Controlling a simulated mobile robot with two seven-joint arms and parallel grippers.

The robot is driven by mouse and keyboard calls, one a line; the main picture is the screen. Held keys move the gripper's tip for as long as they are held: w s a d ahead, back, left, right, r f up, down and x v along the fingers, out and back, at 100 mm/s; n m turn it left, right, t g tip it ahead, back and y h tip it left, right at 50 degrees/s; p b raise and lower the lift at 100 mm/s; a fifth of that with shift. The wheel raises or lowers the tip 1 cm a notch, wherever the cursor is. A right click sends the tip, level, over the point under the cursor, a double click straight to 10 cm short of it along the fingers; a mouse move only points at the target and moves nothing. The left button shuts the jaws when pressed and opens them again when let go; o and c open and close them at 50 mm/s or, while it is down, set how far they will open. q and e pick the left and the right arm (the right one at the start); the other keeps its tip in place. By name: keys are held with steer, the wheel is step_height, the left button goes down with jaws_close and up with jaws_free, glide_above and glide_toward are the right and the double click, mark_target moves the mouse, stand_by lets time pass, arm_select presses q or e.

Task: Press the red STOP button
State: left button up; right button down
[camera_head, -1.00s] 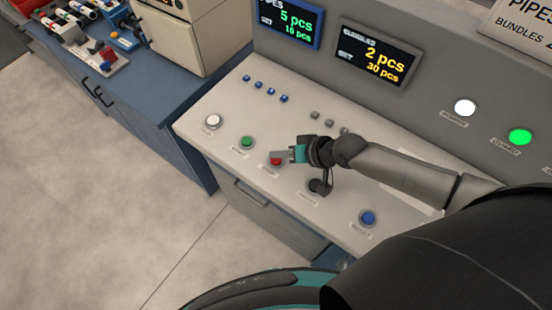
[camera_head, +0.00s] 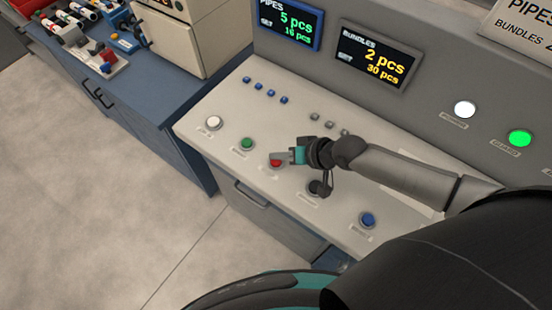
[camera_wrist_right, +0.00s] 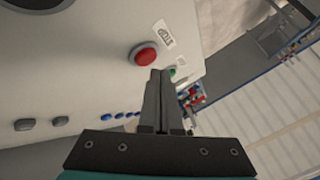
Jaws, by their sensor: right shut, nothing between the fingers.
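The red STOP button (camera_head: 276,162) sits on the light sloped control panel (camera_head: 215,160), between the green button (camera_head: 247,144) and the black knob. In the right wrist view the red button (camera_wrist_right: 144,55) shows uncovered, with its label (camera_wrist_right: 161,34) beside it. My right gripper (camera_head: 287,157) is shut and empty, with its fingertips just beside the red button in the head view. In the right wrist view the closed fingertips (camera_wrist_right: 160,74) appear just below the button; I cannot tell whether they touch it. My left gripper is not in view.
A white button (camera_head: 214,122), a blue button (camera_head: 367,219) and a black knob (camera_head: 314,188) are on the same panel. Two displays (camera_head: 378,58) stand behind. A blue workbench (camera_head: 165,95) with parts is at the left. The grey floor (camera_head: 100,200) is clear.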

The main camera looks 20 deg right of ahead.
mark_target(279, 164)
steer(key=shift+f, duration=0.1)
stand_by(0.7)
steer(key=shift+f, duration=0.3)
steer(key=shift+f+b, duration=0.45)
steer(key=shift+b, duration=0.1)
stand_by(0.4)
steer(key=shift+r, duration=0.1)
steer(key=shift+r+p, duration=0.75)
steer(key=shift+p, duration=0.15)
step_height(279, 164, up, 5)
steer(key=p, duration=0.5)
steer(key=shift+r, duration=0.1)
